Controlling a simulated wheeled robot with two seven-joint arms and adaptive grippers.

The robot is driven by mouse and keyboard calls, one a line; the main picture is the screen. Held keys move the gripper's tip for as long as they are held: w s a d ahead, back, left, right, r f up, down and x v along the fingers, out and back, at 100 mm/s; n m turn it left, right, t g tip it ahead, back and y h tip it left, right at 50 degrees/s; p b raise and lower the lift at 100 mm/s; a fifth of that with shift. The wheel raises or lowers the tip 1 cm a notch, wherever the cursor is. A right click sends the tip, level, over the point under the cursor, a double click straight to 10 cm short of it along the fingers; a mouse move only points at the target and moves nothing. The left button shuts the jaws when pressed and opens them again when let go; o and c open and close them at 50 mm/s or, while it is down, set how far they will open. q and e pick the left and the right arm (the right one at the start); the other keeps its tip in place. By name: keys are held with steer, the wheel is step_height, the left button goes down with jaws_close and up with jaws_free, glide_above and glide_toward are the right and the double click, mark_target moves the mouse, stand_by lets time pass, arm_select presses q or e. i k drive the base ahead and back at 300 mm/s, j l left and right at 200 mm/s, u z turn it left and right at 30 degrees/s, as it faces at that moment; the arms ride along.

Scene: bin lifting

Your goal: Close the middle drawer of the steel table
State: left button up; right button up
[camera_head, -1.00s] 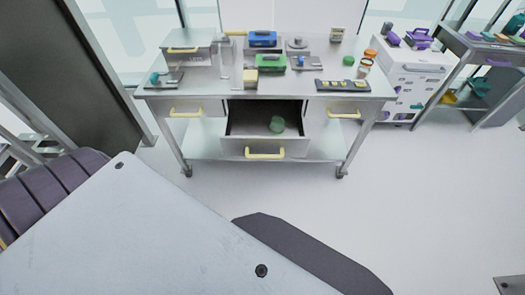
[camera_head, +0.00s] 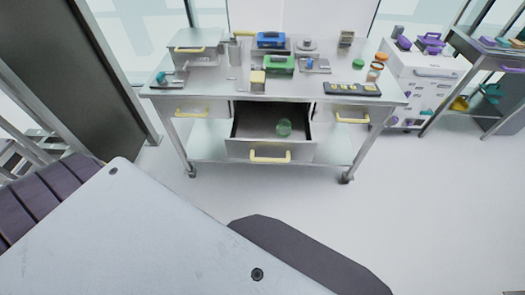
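The steel table (camera_head: 220,91) stands ahead on wheeled legs. Its middle drawer (camera_head: 268,150) is pulled out toward me, with a yellow handle (camera_head: 270,158) on its front. The left drawer (camera_head: 195,110) and the right drawer (camera_head: 347,116) look shut, each with a yellow handle. Neither of my grippers shows in the view.
Several items stand on the table top, among them a blue case (camera_head: 271,40) and a green case (camera_head: 279,65). A white cabinet (camera_head: 425,85) and a shelf unit (camera_head: 490,65) stand at the right. The floor (camera_head: 400,215) before the table is clear.

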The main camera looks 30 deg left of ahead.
mark_target(254, 137)
steer(key=i+j+u, duration=0.15)
steer(key=u, duration=0.3)
steer(key=i+u, duration=0.25)
steer(key=u, duration=0.25)
